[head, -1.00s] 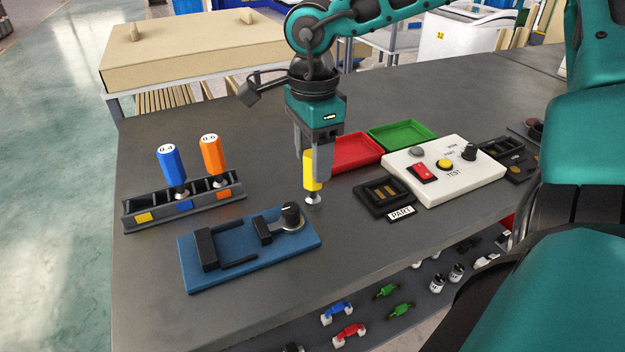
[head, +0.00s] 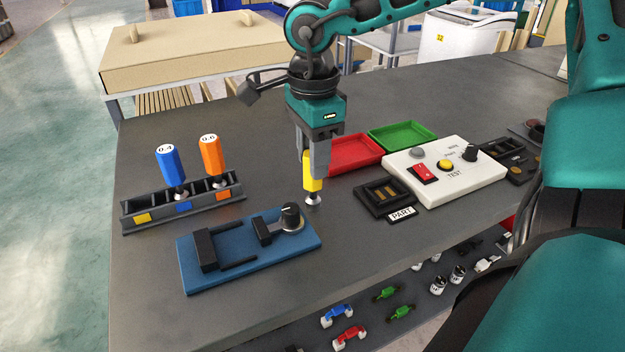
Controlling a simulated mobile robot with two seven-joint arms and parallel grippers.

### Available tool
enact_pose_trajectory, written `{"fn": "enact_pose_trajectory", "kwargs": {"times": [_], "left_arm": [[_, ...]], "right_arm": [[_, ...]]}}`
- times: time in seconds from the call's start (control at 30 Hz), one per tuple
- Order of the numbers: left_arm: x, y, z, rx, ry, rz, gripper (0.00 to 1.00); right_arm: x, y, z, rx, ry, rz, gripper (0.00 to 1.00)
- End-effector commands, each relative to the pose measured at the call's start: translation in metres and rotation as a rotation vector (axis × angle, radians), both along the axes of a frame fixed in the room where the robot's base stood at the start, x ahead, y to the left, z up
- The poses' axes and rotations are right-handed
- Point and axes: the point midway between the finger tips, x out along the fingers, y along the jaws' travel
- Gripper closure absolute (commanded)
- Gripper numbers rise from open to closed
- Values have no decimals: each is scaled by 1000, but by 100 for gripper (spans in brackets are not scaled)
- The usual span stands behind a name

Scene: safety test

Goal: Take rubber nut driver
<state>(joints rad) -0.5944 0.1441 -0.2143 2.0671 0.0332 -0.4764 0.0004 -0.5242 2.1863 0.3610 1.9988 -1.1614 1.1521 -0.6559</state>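A yellow-handled driver (head: 313,184) stands upright with its metal tip at the dark tabletop, right behind the blue fixture. My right gripper (head: 313,165) points down over it, its two fingers closed around the upper handle, which they partly hide. A blue driver (head: 171,167) marked 0.4 and an orange driver (head: 212,157) marked 0.6 stand upright in a black rack (head: 128,221) at the left. The rack's yellow-labelled slot holds no driver. I cannot tell which driver is the rubber one. My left gripper is not in view.
A blue fixture (head: 205,278) with a black knob lies in front of the gripper. To the right are a red tray (head: 352,153), a green tray (head: 405,134), a PART holder (head: 368,205) and a white test box (head: 455,188). The front left tabletop is clear.

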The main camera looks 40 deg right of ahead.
Motion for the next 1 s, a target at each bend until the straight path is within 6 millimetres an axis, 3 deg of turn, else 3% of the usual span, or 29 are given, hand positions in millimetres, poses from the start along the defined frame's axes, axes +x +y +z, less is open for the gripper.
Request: {"fn": "enact_pose_trajectory", "kwargs": {"times": [0.33, 0.57, 1.0], "left_arm": [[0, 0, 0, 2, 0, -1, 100], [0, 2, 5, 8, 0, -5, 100], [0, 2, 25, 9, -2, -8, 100]], "right_arm": [[0, 0, 0, 0, 0, 0, 98], [0, 0, 8, 1, -1, 0, 98], [0, 0, 44, 0, -2, 0, 98]]}}
